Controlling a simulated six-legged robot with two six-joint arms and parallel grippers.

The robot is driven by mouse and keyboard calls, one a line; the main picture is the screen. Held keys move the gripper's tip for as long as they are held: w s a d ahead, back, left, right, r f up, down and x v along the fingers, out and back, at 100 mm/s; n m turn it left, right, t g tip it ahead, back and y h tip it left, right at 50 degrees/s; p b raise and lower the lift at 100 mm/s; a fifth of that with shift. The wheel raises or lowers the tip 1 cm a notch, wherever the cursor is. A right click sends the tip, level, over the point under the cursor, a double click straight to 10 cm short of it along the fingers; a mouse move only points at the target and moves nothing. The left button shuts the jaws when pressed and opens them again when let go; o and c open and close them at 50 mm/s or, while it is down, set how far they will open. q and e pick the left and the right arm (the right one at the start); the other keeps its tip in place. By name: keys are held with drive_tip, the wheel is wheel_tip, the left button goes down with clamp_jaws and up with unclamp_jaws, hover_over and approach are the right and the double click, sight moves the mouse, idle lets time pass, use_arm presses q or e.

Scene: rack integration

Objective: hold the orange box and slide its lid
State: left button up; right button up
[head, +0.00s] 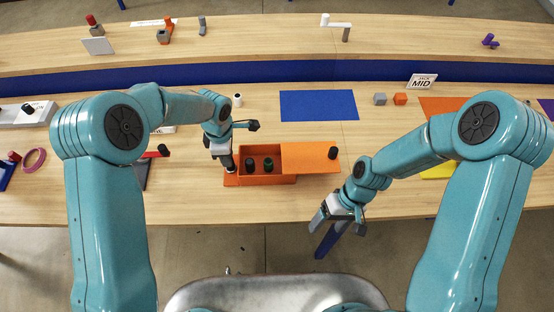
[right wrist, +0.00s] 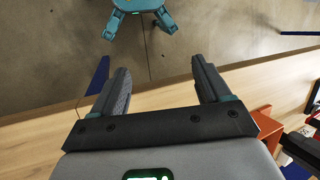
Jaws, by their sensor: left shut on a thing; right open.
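The orange box (head: 267,180) sits near the front edge of the table. Its lid (head: 305,158) is slid out to the right, with a dark knob (head: 333,153) near its right end. Two dark green cylinders stand in the open part of the box. My left gripper (head: 229,171) is shut at the box's left end; its fingertips are partly hidden there. My right gripper (head: 337,212) is open and empty, in front of the table edge, right of and nearer than the box. In the right wrist view its two fingers (right wrist: 160,85) are apart, with a bit of orange (right wrist: 252,124) at the right.
A blue mat (head: 318,105) lies behind the box. A white cylinder (head: 238,100) stands behind the left gripper. The table right of the lid is mostly clear.

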sight(334, 150)
drive_tip(key=w+d+r+n+t+h, duration=0.1)
drive_tip(key=w+r, duration=0.3)
drive_tip(key=w, duration=0.2)
drive_tip(key=w+d+r+n+t+h, duration=0.1)
drive_tip(key=w+r+n, duration=0.1)
drive_tip(key=w+r, duration=0.2)
drive_tip(key=w+d+r+n+t+h, duration=0.1)
drive_tip(key=w+r+h, duration=0.1)
drive_tip(key=w+r, duration=0.3)
drive_tip(key=shift+w+n, duration=0.3)
drive_tip(key=shift+w, duration=1.95)
drive_tip(key=shift+f, duration=3.35)
drive_tip(key=c, duration=1.3)
drive_tip(key=shift+a, duration=0.1)
